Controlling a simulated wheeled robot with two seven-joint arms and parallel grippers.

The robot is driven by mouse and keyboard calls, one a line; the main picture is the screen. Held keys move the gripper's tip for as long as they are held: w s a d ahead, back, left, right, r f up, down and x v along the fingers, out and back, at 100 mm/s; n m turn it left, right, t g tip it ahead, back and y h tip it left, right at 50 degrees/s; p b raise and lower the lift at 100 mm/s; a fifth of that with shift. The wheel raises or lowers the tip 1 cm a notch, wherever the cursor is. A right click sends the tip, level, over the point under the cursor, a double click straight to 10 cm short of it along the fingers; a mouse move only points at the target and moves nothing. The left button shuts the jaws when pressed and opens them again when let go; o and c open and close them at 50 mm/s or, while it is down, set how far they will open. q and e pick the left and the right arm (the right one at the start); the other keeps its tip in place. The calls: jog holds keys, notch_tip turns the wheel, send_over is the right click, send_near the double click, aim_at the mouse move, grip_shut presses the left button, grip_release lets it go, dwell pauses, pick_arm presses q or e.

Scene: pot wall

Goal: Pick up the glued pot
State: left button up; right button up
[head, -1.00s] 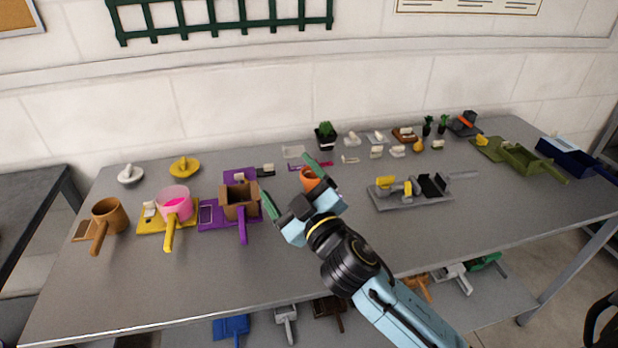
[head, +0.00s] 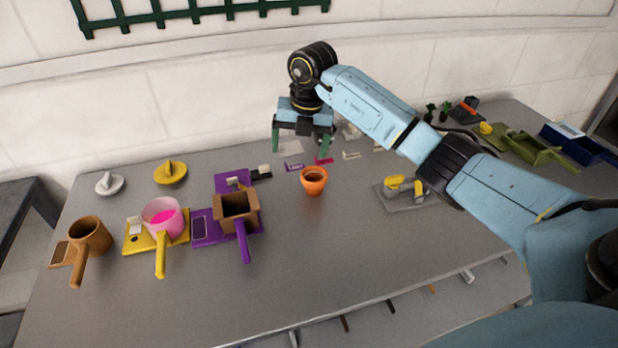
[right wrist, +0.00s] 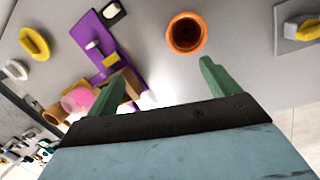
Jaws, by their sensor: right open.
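A small orange terracotta pot (head: 314,181) stands upright on the grey table, right of the purple set. It also shows from above in the right wrist view (right wrist: 186,34), empty inside as far as I can see. Whether it is glued cannot be told. My right gripper (head: 301,146) is open and empty, raised above the table behind the pot, with its green fingers pointing down. In the right wrist view the pot lies beyond the fingertips, apart from both fingers (right wrist: 160,75). My left gripper is not in view.
Left of the pot stand a purple tray with a brown box (head: 238,211), a pink pot on a yellow tray (head: 162,218) and a brown mug (head: 90,236). A grey tray with yellow parts (head: 402,195) lies to the right. The table front (head: 330,260) is clear.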

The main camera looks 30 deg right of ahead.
jog(key=d+r+m+h, duration=0.1)
jog(key=d+h, duration=0.1)
jog(key=d, duration=0.2)
send_near(314, 175)
jog(key=f, duration=0.2)
jog(key=shift+g, duration=0.3)
jog(key=shift+s+a+f+b, duration=0.1)
jog(key=shift+s+f+b, duration=0.05)
jog(key=shift+f, duration=1.35)
jog(key=shift+s+a+f+b, duration=0.1)
jog(key=shift+f+b, duration=0.05)
jog(key=shift+f, duration=1.35)
jog(key=shift+d+r, duration=0.1)
jog(key=c, duration=1.1)
